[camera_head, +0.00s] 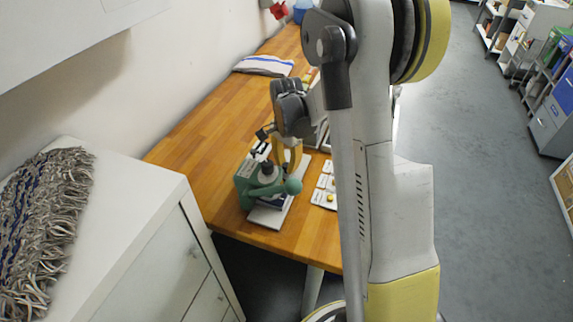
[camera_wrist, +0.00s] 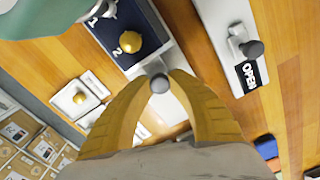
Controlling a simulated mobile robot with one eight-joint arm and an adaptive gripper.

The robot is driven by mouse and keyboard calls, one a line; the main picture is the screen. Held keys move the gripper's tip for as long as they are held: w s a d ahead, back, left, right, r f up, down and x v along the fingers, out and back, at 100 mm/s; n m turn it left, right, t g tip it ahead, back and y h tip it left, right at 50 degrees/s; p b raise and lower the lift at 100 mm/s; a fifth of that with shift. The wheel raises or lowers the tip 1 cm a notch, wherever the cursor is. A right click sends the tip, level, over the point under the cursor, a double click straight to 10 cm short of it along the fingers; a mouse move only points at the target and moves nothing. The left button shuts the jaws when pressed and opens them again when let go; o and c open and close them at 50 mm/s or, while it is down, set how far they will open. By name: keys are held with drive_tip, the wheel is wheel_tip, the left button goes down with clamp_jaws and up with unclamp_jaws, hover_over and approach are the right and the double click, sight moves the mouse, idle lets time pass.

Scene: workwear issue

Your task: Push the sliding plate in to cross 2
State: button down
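A green device (camera_head: 248,182) with a round green ball stands on a light base plate (camera_head: 265,216) near the front of the wooden table; its green edge shows in the wrist view (camera_wrist: 60,12). In the wrist view a dark plate (camera_wrist: 112,28) marked 1 and 2 carries a gold knob (camera_wrist: 130,42) beside the 2. A pale plate (camera_wrist: 172,60) lies around it, with a grey ball knob (camera_wrist: 159,84) at its near side. My gripper (camera_wrist: 160,78) has its yellow fingertips close on both sides of this grey knob and appears shut on it. The crosses are not clear.
A white plate with a grey knob and an OPEN label (camera_wrist: 247,77) lies to the right in the wrist view. White plates with a gold knob (camera_wrist: 80,97) lie to the left. A white cabinet (camera_head: 140,240) stands beside the wooden table (camera_head: 205,110), whose back half is mostly clear.

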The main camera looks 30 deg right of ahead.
drive_tip(key=shift+s+a, duration=0.75)
drive_tip(key=shift+a, duration=0.25)
drive_tip(key=shift+s+a, duration=0.75)
drive_tip(key=shift+a, duration=0.2)
drive_tip(key=c, duration=1.2)
unclamp_jaws()
drive_tip(key=shift+a, duration=0.1)
drive_tip(key=shift+r, duration=0.2)
wheel_tip(320, 180, up, 12)
drive_tip(key=shift+f, duration=0.2)
